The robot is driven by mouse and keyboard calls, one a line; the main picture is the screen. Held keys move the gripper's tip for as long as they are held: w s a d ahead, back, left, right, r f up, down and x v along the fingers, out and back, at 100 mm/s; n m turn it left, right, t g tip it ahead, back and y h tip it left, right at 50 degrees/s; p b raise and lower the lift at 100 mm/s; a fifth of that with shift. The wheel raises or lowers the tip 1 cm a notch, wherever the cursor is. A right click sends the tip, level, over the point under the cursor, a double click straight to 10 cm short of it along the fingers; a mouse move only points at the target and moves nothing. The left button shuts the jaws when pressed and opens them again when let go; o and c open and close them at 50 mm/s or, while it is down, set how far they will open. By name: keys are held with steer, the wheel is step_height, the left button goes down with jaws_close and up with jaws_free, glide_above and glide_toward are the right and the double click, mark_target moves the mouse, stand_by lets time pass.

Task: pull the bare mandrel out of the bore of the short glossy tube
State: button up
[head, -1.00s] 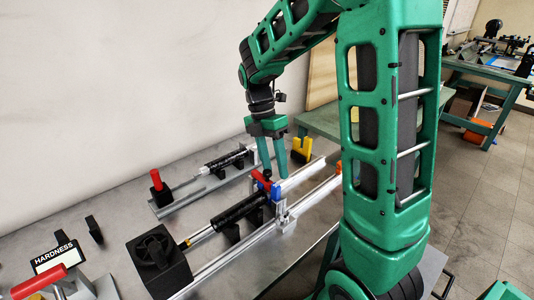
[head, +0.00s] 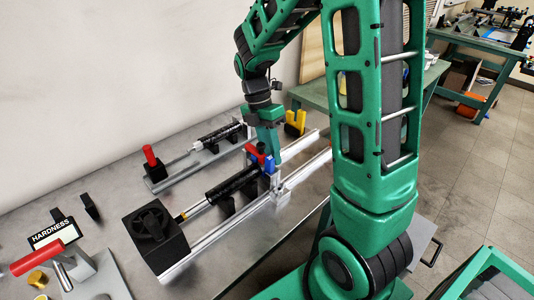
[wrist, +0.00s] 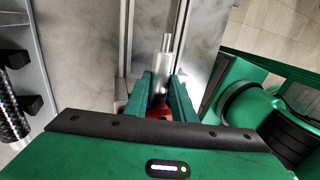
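The short glossy tube (head: 235,184) is black and lies level on the front fixture in the head view. A thin silver rod (head: 197,210) with a yellow band shows at its left end, towards a black box. My gripper (head: 271,158) points down at the tube's right end, beside a red and blue clamp (head: 262,160). In the wrist view my gripper's fingers (wrist: 163,88) stand either side of a silver cylinder with a narrower tip (wrist: 162,62), which looks like the mandrel's end. I cannot tell whether the fingers press on it. The bore is hidden.
A black boxed unit (head: 157,236) stands at the front fixture's left end. Rails (head: 315,170) run on to the right. A second fixture with a patterned dark tube (head: 218,135) lies behind. A yellow block (head: 295,122) stands beyond my gripper. A hardness tester (head: 52,232) is at left.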

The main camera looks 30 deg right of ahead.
steer(key=c, duration=0.3)
steer(key=shift+c, duration=0.2)
steer(key=shift+d, duration=0.15)
steer(key=shift+w+d, duration=0.4)
steer(key=shift+d, duration=1.6)
steer(key=shift+w+d, duration=0.45)
steer(key=shift+d, duration=1.5)
steer(key=shift+w+d, duration=0.4)
steer(key=shift+d, duration=1.6)
steer(key=shift+d, duration=0.2)
steer(key=shift+w+d, duration=0.15)
steer(key=shift+d, duration=0.55)
steer(key=shift+w+d, duration=0.15)
steer(key=shift+d, duration=0.5)
steer(key=shift+w+d, duration=0.15)
steer(key=shift+d, duration=0.6)
steer(key=shift+w+d, duration=0.15)
steer(key=shift+d, duration=0.6)
